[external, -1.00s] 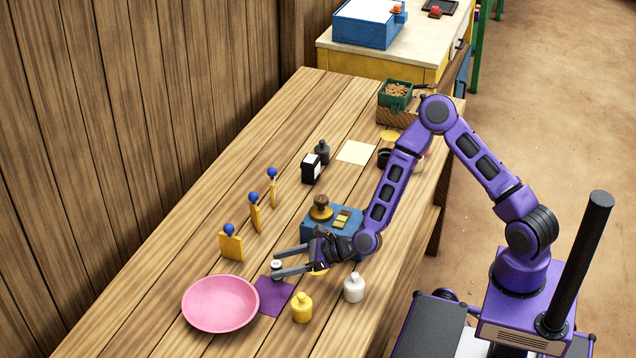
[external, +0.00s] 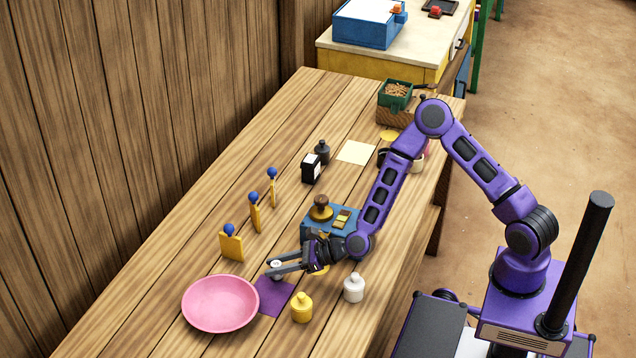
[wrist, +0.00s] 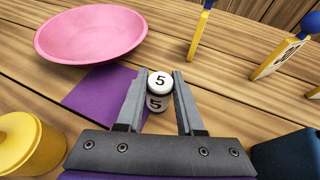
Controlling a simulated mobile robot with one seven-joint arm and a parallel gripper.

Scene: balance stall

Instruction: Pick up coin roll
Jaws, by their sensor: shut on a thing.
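In the external view the coin roll (external: 276,264) stands at the upper edge of the purple mat (external: 273,297). My gripper (wrist: 159,88) is shut on it, with one grey finger on each side. In the external view my gripper (external: 272,266) is low over the table, and the near finger hides part of the roll. I cannot tell whether the roll is clear of the surface.
A pink bowl (external: 220,304) lies left of the mat. Yellow stands with blue knobs (external: 231,246) line the far side. A blue box (external: 318,226) sits behind my gripper.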

